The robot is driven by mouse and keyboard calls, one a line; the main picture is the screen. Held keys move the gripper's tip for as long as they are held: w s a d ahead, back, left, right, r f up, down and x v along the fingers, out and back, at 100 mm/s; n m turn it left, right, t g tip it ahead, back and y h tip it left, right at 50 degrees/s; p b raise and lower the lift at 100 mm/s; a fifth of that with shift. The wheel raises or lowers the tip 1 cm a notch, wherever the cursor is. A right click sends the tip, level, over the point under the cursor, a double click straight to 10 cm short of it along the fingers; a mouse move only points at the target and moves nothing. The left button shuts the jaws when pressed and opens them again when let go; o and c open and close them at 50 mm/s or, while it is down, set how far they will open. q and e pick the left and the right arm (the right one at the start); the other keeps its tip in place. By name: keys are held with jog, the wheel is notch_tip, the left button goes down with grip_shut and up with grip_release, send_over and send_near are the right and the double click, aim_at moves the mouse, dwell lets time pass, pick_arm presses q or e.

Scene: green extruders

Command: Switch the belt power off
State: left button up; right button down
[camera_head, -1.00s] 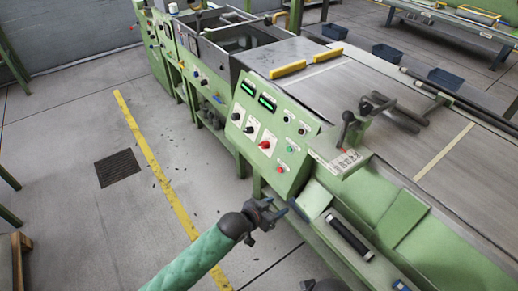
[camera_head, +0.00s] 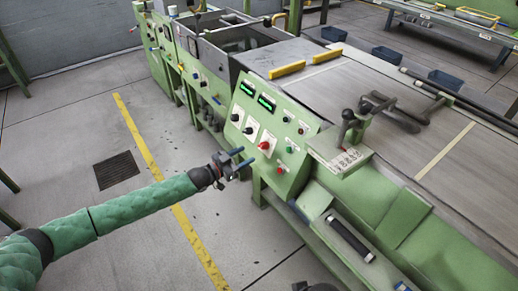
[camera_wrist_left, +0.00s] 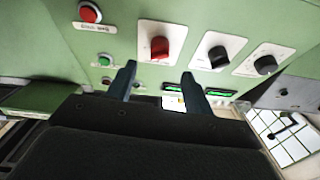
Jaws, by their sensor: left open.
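The green control panel (camera_head: 262,165) stands left of the belt (camera_head: 385,125) in the head view. It carries a red rotary knob (camera_head: 265,145) on a white plate, two black knobs (camera_head: 248,130), several push buttons and two lit green displays (camera_head: 266,103). The labels are too small to read. My left gripper (camera_head: 247,157) is open and empty, just in front of the panel's lower left side. In the left wrist view, the red knob (camera_wrist_left: 160,48) appears between and beyond the open fingertips (camera_wrist_left: 158,70), apart from them. The black knobs (camera_wrist_left: 218,56) are to its right. My right gripper is not visible.
A red push button (camera_head: 279,170) sits low on the panel; it also shows in the left wrist view (camera_wrist_left: 90,12). A lever handle (camera_head: 347,116) stands right of the panel. The floor left of the machine is clear around a dark grate (camera_head: 117,169).

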aim_at(260, 147)
pick_arm(q)
jog(key=p+x, duration=0.1)
jog(key=x, duration=0.5)
jog(key=shift+w+d+r, duration=0.1)
jog(key=shift+d, duration=0.1)
jog(key=shift+w+d, duration=0.35)
jog(key=shift+d, duration=0.05)
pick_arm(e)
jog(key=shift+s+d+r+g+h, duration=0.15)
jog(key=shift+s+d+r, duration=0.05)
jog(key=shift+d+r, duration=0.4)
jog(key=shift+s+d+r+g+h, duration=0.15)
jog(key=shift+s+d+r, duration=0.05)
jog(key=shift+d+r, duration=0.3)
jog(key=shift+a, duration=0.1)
